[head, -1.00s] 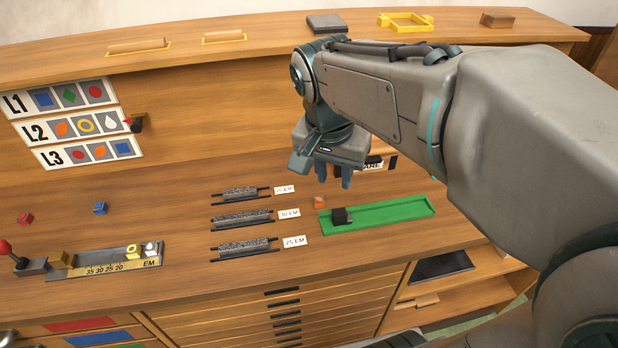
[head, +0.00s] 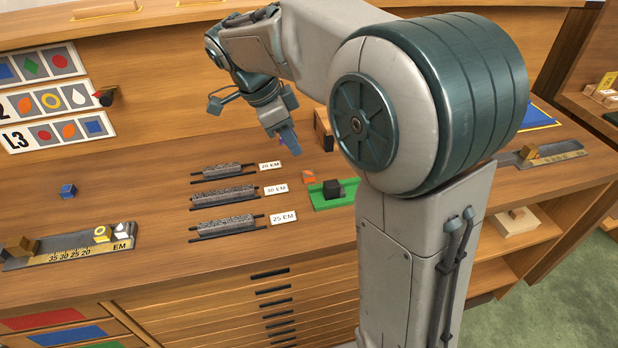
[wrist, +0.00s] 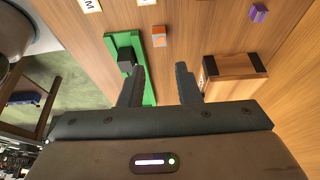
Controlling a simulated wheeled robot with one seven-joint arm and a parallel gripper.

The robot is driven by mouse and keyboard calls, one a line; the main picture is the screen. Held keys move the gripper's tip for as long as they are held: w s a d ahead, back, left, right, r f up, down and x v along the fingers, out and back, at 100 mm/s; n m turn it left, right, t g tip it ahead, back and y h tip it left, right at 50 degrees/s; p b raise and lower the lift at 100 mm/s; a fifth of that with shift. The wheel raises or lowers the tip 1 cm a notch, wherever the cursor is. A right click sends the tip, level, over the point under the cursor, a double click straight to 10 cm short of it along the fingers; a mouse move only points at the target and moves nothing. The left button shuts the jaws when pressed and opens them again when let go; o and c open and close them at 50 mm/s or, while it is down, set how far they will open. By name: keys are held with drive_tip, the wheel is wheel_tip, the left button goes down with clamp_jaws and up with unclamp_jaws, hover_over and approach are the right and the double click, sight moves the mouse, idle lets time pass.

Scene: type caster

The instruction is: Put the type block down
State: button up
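My gripper (head: 286,142) is above the bench, beyond the green tray. In the wrist view my gripper (wrist: 160,85) has its two fingers well apart, with only bare wood between them. An orange type block (head: 308,176) lies on the bench beside the tray's far left corner; it also shows in the wrist view (wrist: 159,36). A purple block (wrist: 258,12) lies farther off on the bench, mostly hidden behind my gripper in the head view. A blue block (head: 68,191) lies at the left. Yellow (head: 102,233) and white (head: 123,229) blocks sit in the composing stick (head: 75,250).
The green tray (head: 322,204) holds a black block (head: 333,189); my arm hides its right part. A wooden box (wrist: 236,75) with black parts stands right of my fingers in the wrist view. Several labelled spacing racks (head: 224,195) lie mid-bench. Another stick (head: 550,155) is at right.

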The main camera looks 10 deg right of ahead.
hover_over(308, 172)
drive_tip(key=a, duration=0.2)
wheel_tip(308, 172, down, 4)
drive_tip(key=shift+f, duration=0.1)
drive_tip(key=x, duration=0.5)
drive_tip(key=shift+a+f, duration=0.2)
drive_tip(key=shift+a, duration=0.05)
clamp_jaws()
